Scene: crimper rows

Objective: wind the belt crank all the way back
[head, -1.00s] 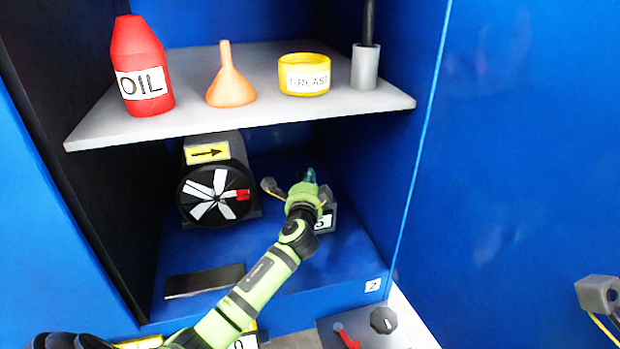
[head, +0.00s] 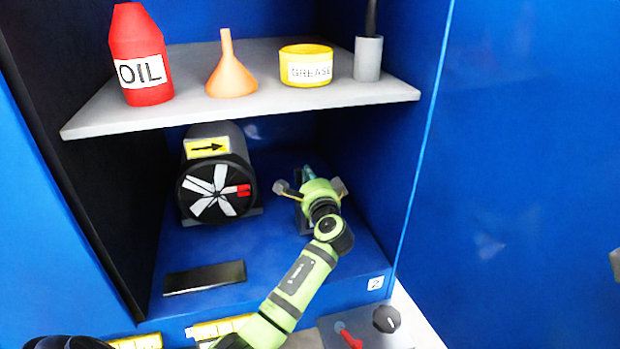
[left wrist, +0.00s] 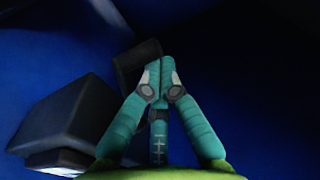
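My left gripper (head: 309,172) reaches into the lower bay of the blue cabinet. A small grey device, which may be the belt crank, stands behind and around it, with a rounded grey end (head: 281,187) showing left of the gripper and another (head: 340,187) right of it. My wrist hides most of the device. In the left wrist view, the fingers (left wrist: 159,65) are together at the tips. A dark block (left wrist: 137,62) lies just beyond or beside them; I cannot tell if they touch it. My right gripper is not in view.
A fan-like drum (head: 216,190) with an arrow label stands to the left. A grey shelf (head: 270,112) with an oil bottle, funnel, grease tub and cup hangs above. A black plate (head: 204,278) lies on the bay floor. A dark box (left wrist: 70,115) is beside the gripper.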

